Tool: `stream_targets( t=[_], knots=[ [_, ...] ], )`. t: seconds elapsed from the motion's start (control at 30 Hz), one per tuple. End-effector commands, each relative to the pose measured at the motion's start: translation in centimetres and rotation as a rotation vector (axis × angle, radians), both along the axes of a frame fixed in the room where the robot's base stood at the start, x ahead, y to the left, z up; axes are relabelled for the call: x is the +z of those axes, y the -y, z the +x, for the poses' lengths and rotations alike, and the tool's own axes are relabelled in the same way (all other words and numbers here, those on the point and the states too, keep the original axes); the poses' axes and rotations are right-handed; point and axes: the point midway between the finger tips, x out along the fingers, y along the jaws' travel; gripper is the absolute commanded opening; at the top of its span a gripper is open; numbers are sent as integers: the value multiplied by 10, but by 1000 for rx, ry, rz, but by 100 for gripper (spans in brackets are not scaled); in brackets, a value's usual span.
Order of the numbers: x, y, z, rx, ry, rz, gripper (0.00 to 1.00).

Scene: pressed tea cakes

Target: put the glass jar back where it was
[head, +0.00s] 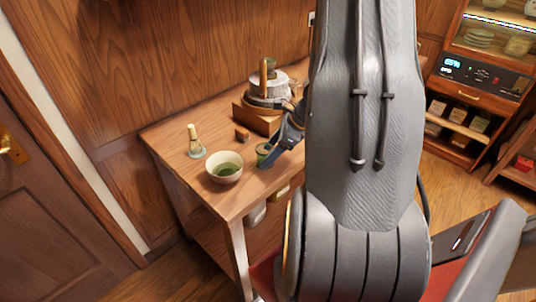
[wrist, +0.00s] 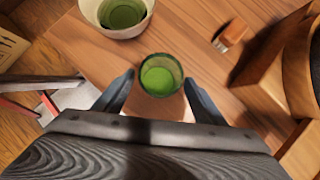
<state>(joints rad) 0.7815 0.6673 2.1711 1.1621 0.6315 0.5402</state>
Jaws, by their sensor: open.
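The glass jar (wrist: 161,74) holds green powder and is seen from above in the wrist view. In the head view the jar (head: 263,150) appears to stand on the wooden table, right of the tea bowl, partly hidden by my gripper (head: 274,154). In the wrist view my gripper (wrist: 158,86) is open, with one finger on each side of the jar. Small gaps seem to show between fingers and glass. The jar's base is hidden.
A white bowl of green tea (head: 225,168) stands close left of the jar. A whisk (head: 195,142) is farther left. A small brown block (head: 242,132) and a stone mill (head: 266,92) on a wooden base (head: 256,117) are behind. The table's front edge is near.

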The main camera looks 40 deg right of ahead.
Motion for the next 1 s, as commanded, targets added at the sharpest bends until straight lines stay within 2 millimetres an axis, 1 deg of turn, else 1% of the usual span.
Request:
stream_targets(
  t=[0.4,0.53,0.7,0.87,0.93,0.97,1.0],
  knots=[
    [63,29,-29,-1,4,-4,64],
    [79,36,-37,-2,2,-3,64],
    [91,41,-43,-1,0,-1,64],
    [94,41,-45,3,-1,-2,64],
    [95,35,-44,35,-2,-15,64],
    [95,30,-43,63,-2,-27,64],
    [95,21,-42,114,-3,-48,64]
  ],
)
